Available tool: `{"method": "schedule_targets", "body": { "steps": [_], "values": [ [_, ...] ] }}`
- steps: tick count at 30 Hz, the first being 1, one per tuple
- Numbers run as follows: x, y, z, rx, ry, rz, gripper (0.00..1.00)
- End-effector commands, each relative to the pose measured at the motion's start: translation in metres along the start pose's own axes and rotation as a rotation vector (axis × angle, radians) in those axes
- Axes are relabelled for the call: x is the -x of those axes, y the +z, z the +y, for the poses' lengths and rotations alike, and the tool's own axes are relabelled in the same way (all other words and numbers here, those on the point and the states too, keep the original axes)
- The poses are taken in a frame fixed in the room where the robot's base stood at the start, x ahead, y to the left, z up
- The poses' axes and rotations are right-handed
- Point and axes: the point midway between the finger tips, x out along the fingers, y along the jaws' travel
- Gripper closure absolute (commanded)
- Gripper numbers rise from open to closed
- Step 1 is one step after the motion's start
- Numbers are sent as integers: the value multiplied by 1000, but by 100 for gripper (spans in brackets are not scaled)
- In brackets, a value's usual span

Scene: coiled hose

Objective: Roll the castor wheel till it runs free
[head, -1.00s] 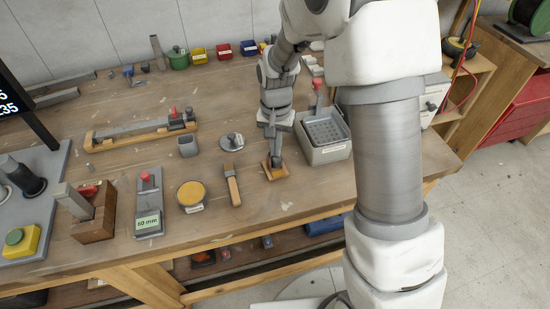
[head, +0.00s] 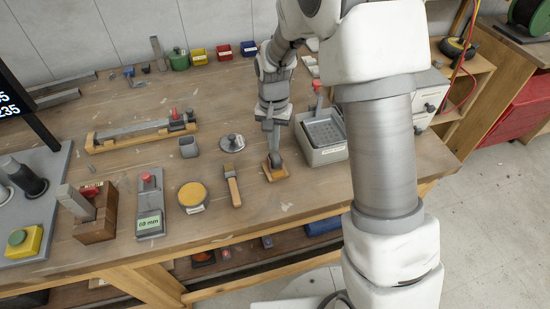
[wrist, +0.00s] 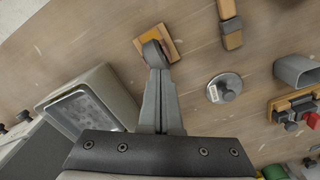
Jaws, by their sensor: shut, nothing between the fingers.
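The castor wheel (head: 275,161) is a small dark grey wheel on a square wooden block (head: 273,174) near the front edge of the bench. It also shows in the wrist view (wrist: 154,53), on its orange-brown block (wrist: 171,42). My gripper (head: 270,143) points down just behind the castor in the head view, with its fingers shut and nothing between them. In the wrist view the closed fingertips (wrist: 158,72) are right at the wheel's edge. I cannot tell whether they touch it.
A grey bin with a perforated tray (head: 322,155) stands close to the right of my gripper. A brush (head: 233,188) lies left of the castor, and a round metal disc with a knob (head: 232,143) sits behind it. The bench in front of the castor is clear.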

Motion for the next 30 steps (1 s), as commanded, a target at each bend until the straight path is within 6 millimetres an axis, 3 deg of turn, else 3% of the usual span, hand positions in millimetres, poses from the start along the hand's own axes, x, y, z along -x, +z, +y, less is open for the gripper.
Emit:
{"method": "schedule_targets", "body": {
  "steps": [24,30],
  "values": [
    [69,0,0,0,0,0,100],
    [72,0,0,0,0,0,100]
  ]
}}
